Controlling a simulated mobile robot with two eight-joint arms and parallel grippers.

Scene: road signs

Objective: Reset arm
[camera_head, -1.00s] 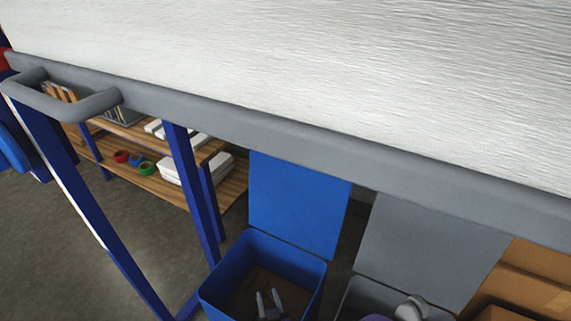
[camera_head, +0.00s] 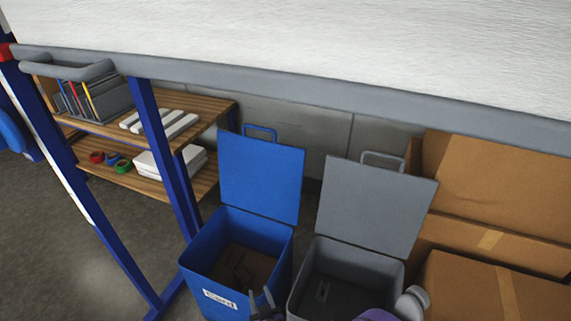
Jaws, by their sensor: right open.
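My right gripper (camera_head: 261,294) is at the bottom edge of the head view, with two dark fingers pointing up in the picture and a gap between them. It is open, and I see nothing between the fingers. It overlaps the front right corner of the blue bin (camera_head: 212,272) in the picture. Part of my right arm (camera_head: 376,315) shows at the bottom, in front of the grey bin. My left gripper is not in view.
The blue bin and grey bin (camera_head: 298,285) stand with lids raised. Brown boxes (camera_head: 490,190) are stacked at right. A wooden shelf (camera_head: 205,108) is at left. A large white-topped surface (camera_head: 300,35) with a grey edge spans the top.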

